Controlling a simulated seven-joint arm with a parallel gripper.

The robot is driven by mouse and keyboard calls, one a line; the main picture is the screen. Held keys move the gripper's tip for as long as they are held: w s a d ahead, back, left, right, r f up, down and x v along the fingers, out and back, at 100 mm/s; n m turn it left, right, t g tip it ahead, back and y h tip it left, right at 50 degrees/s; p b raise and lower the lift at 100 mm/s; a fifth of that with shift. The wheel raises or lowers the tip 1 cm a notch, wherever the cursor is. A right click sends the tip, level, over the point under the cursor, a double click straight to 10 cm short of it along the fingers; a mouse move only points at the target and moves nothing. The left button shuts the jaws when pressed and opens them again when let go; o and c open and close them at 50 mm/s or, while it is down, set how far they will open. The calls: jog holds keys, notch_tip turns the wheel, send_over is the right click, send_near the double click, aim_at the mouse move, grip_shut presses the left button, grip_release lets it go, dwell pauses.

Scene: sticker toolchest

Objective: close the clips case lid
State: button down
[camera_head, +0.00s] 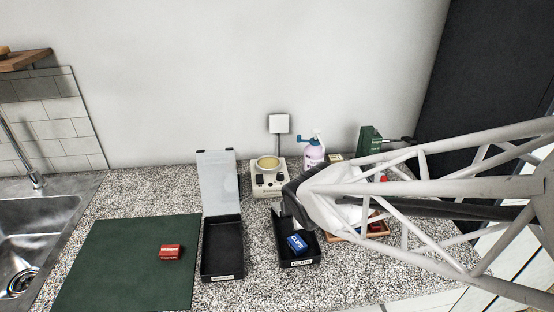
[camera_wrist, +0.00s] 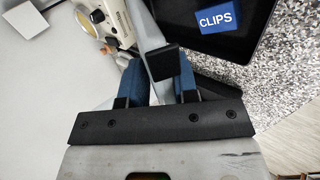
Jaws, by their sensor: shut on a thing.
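The clips case (camera_head: 312,252) is a black open tray with a CLIPS label on its front, and its floor and rim also show at the top right of the wrist view (camera_wrist: 236,52). A blue CLIPS box (camera_head: 297,243) lies inside it, also seen in the wrist view (camera_wrist: 220,20). The case's pale lid (camera_wrist: 144,22) is raised, with a dark square tab (camera_wrist: 165,62) on it. My gripper (camera_wrist: 160,82) has its blue fingers on either side of the lid's tab end and is shut on it. In the head view my arm's end hides most of the lid and the fingers.
A second black case (camera_head: 222,250) stands to the left with its lid (camera_head: 217,180) upright. A red box (camera_head: 172,251) lies on a green mat (camera_head: 120,270). A wooden tray (camera_head: 345,238) sits right, partly hidden by my arm.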

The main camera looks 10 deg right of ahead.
jog(key=shift+s+f+t, duration=0.7)
jog(key=shift+f, duration=0.25)
jog(key=shift+s+f, duration=0.35)
jog(key=shift+f, duration=0.35)
jog(key=shift+s+f, duration=0.4)
jog(key=shift+f, duration=0.4)
jog(key=c, duration=1.9)
grip_release()
jog(key=shift+s+f, duration=0.2)
jog(key=shift+f, duration=0.65)
jog(key=shift+s+f, duration=0.2)
jog(key=shift+f, duration=0.6)
jog(key=shift+o, duration=0.2)
jog(key=o, duration=0.8)
jog(key=shift+c, duration=0.2)
jog(key=shift+r, duration=0.15)
